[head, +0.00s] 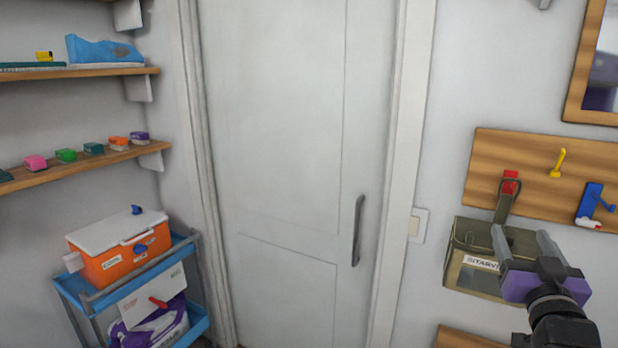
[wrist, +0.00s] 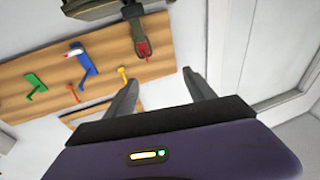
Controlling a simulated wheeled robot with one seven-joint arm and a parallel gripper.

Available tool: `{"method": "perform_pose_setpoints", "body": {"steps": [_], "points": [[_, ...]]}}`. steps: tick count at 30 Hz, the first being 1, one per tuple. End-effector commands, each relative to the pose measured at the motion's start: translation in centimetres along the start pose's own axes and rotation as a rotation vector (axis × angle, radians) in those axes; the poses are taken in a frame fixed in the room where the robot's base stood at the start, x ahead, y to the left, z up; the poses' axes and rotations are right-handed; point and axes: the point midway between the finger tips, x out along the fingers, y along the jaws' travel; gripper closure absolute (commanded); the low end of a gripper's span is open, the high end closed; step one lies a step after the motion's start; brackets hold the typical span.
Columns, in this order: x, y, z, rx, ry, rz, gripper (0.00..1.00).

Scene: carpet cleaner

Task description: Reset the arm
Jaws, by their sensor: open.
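My gripper (head: 521,244) is at the right of the head view, raised in front of an olive bag. Its two grey fingers are apart with nothing between them. In the wrist view my gripper (wrist: 166,92) also shows open, with bare fingers over the wall. The olive bag (head: 463,272) hangs by its strap from a red hook (head: 510,184) on a wooden wall board (head: 487,150). My gripper covers part of the bag in the head view; whether they touch cannot be told there. In the wrist view the bag (wrist: 95,8) is at the top edge, apart from the fingers.
A closed white door (head: 280,180) with a grey handle (head: 358,230) fills the middle. At left stand a blue cart (head: 80,290) with an orange cooler (head: 115,262) and wooden shelves (head: 80,165). The board also bears a yellow hook (head: 558,163) and a blue hook (head: 592,203).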

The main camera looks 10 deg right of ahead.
Motion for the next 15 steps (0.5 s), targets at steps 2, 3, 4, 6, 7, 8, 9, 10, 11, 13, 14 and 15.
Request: {"method": "perform_pose_setpoints", "body": {"steps": [2,3,4,6,7,8,9,10,11,13,14,15], "points": [[-2.9,-1.2,2.5,-0.002,0.009,-0.023,0.37],[-4.3,-1.8,3.4,-0.002,0.017,-0.035,0.37],[-5.5,-2.1,4.1,-0.002,0.022,-0.043,0.37],[-8.1,-3.0,5.7,-0.001,0.030,-0.064,0.37],[-9.3,-3.4,6.3,0.000,0.031,-0.073,0.37],[-10.5,-3.7,7.0,0.000,0.032,-0.082,0.37],[-12.1,-4.1,7.8,0.001,0.032,-0.094,0.37],[-13.2,-4.5,8.3,0.003,0.032,-0.103,0.37],[-14.4,-4.8,8.8,0.004,0.032,-0.112,0.37],[-17.3,-5.4,10.1,0.007,0.026,-0.134,0.37],[-18.5,-5.6,10.5,0.008,0.023,-0.143,0.37],[-20.1,-6.0,11.2,0.010,0.018,-0.155,0.37]]}}
